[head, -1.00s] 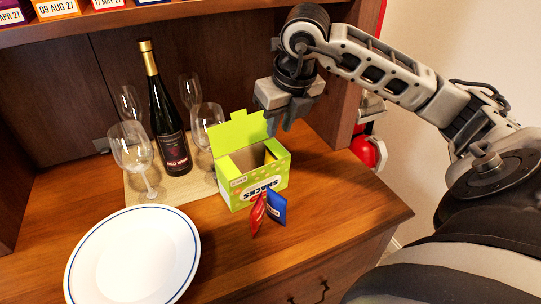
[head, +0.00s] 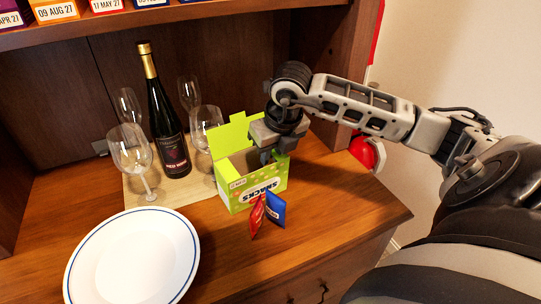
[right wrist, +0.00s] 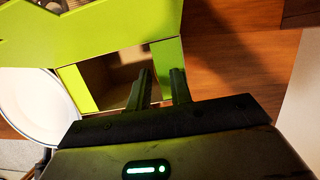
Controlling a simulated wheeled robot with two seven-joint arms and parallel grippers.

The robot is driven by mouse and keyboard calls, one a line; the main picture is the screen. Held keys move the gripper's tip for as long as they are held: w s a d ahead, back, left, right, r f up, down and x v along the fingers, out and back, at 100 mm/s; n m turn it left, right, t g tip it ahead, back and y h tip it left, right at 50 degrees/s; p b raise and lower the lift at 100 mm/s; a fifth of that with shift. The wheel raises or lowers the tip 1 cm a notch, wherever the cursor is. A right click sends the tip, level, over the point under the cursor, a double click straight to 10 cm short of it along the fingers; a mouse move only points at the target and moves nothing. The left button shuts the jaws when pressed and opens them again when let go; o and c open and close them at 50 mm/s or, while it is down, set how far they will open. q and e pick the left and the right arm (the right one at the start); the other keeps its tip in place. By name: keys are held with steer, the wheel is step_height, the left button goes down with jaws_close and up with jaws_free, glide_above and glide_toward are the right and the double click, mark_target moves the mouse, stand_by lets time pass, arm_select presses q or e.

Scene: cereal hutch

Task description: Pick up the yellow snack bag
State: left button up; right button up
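No yellow snack bag shows in either view. A green snacks box (head: 240,194) with its lid flap raised stands on the wooden counter. My right gripper (head: 268,157) is at the box's open top, over its right part, pointing down. In the right wrist view, its two fingers (right wrist: 160,88) are apart with nothing visible between them, and the box's opening (right wrist: 110,78) lies beside them. Most of the box's inside is hidden. A red snack bag (head: 258,214) and a blue snack bag (head: 274,207) lean together in front of the box. My left gripper is not in view.
A dark wine bottle (head: 170,140) and several wine glasses (head: 131,150) stand on a board (head: 150,198) left of the box. A white plate (head: 132,258) with a blue rim lies front left. The counter (head: 345,205) right of the box is clear.

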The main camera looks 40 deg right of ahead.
jaws_close()
steer(key=shift+r, duration=0.1)
